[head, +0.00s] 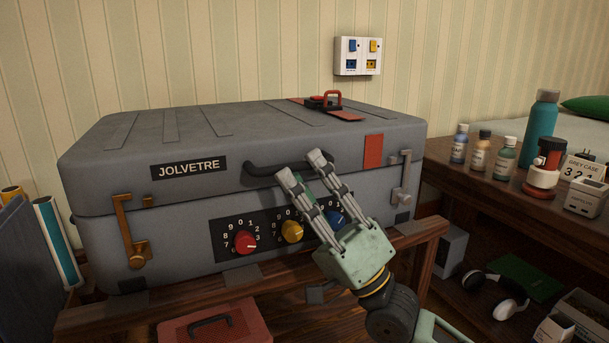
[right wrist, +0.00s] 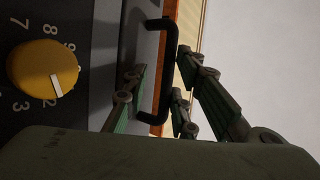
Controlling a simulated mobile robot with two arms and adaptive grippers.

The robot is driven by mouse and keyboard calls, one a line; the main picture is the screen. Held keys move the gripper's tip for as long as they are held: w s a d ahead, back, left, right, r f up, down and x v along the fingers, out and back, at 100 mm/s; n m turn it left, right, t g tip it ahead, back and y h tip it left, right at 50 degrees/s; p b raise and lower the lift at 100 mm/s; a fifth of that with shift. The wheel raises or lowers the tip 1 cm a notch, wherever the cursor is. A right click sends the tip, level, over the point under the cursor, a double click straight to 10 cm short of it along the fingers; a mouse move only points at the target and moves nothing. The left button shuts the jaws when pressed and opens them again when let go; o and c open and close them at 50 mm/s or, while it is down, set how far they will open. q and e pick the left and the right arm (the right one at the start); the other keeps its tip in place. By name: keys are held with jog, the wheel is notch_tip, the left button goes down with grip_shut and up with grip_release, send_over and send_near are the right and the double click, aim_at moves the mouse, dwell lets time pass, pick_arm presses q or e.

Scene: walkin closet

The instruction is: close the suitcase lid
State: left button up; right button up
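The grey suitcase (head: 150,240) stands on a wooden bench. Its lid (head: 250,130), marked JOLVETRE, lies low over the base, with a dark seam between them; I cannot tell whether it is fully down. A black handle (head: 262,170) is on the lid's front; it also shows in the right wrist view (right wrist: 170,75). My right gripper (head: 302,168) is at the handle's right part, fingers apart. In the right wrist view (right wrist: 165,90) the handle appears between the spread fingers, with no clear grip. My left gripper is not in view.
A brass latch (head: 128,235) is at the front left and a grey latch (head: 402,180) at the right. Red, yellow (head: 291,231) and blue dials sit below the handle. A side table (head: 450,165) with bottles stands right. A red case (head: 215,322) lies below.

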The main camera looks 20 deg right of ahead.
jog(key=shift+o, duration=0.9)
jog(key=shift+w+f, duration=0.15)
jog(key=shift+f, duration=0.1)
jog(key=shift+r, duration=0.1)
jog(key=v, duration=1.2)
